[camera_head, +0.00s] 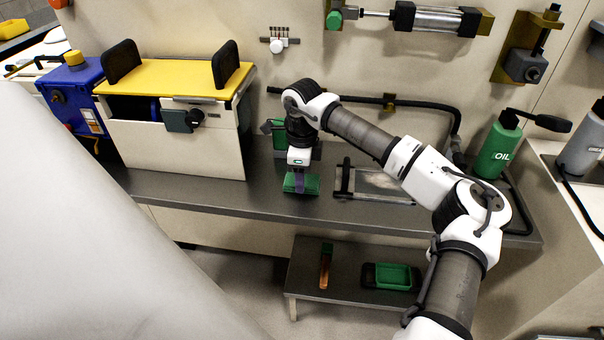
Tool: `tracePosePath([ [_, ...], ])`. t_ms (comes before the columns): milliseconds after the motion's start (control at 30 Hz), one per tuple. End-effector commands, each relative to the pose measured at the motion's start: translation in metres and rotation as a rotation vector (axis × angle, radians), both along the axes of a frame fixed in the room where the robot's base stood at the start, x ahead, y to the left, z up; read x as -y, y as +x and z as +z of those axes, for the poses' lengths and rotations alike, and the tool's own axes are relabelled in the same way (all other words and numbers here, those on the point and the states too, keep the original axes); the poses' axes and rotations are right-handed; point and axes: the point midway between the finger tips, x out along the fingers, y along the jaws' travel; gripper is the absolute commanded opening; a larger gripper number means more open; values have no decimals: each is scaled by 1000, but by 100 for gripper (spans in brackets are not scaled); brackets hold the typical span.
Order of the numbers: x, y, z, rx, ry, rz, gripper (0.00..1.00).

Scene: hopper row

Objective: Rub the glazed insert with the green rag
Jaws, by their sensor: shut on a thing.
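The green rag (311,184) is a folded green pad with a purple band, at the front of the dark bench top. My gripper (299,172) points down over it and is shut on it; the fingertips are small in the picture. I cannot tell whether the rag touches the bench. The glazed insert (378,184) looks like a framed, greyish, smeared pane with a dark handle at its left end. It lies on the bench right of the rag, apart from it. My arm hides part of its upper right.
A cream box with a yellow top (170,80) stands on the bench to the left. A green oil bottle (496,148) stands at the right. A low shelf below holds a green tray (392,277) and a copper-coloured tool (325,268). A black pipe (350,98) runs along the wall.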

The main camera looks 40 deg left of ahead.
Motion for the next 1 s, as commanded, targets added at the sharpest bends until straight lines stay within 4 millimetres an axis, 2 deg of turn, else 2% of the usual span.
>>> tracePosePath([
  [800, 0, 0, 59, 1, 0, 0, 24],
  [1000, 0, 0, 60, 0, 0, 0, 24],
])
